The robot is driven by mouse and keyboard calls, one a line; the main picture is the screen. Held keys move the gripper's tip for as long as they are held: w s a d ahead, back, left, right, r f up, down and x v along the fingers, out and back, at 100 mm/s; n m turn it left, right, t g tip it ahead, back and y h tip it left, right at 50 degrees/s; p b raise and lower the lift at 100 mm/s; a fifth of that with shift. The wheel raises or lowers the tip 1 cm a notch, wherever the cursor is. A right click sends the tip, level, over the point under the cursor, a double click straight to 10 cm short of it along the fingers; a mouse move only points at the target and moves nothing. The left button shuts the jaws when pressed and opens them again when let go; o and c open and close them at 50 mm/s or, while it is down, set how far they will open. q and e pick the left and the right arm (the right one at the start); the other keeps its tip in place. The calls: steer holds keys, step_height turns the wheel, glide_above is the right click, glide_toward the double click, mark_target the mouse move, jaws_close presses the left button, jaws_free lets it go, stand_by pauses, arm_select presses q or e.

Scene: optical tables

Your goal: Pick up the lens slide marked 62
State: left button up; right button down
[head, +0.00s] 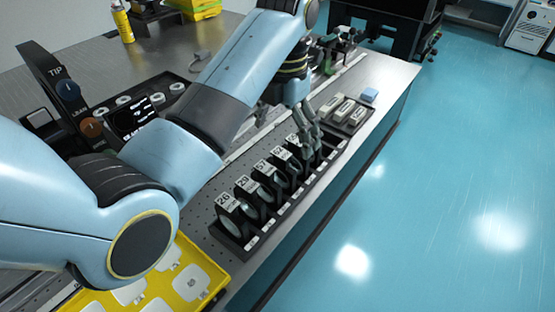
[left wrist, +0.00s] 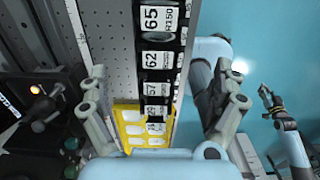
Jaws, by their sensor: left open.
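The lens slide marked 62 (head: 278,153) stands upright in a black rack, in a row of similar slides. In the left wrist view its label 62 (left wrist: 157,60) shows between slide 65 (left wrist: 160,20) and slide 57 (left wrist: 158,90). My left gripper (head: 313,136) is open, at the far end of the slide row, close to slide 65. In the left wrist view its two fingers stand wide apart on either side of the row, with nothing between them gripped. My right gripper (left wrist: 266,92) shows small at the right of that view, over the floor; its jaw state is unclear.
The black rack (head: 238,243) runs along the table's edge beside the blue floor. Slides 29 (head: 243,184) and 26 (head: 224,203) stand nearer. A yellow tray (head: 207,267) lies at the near end. Pale blocks (head: 345,108) lie beyond the gripper.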

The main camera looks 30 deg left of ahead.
mark_target(283, 153)
arm_select(q)
steer(key=f, duration=0.4)
steer(key=shift+s+d+f, duration=0.15)
steer(key=shift+s+f, duration=0.1)
steer(key=shift+f, duration=0.4)
steer(key=f, duration=0.3)
steer(key=shift+a+f, duration=0.35)
steer(key=shift+f, duration=0.55)
steer(key=c, duration=1.4)
arm_select(e)
steer(key=shift+s+d, duration=0.95)
steer(key=shift+s, duration=0.3)
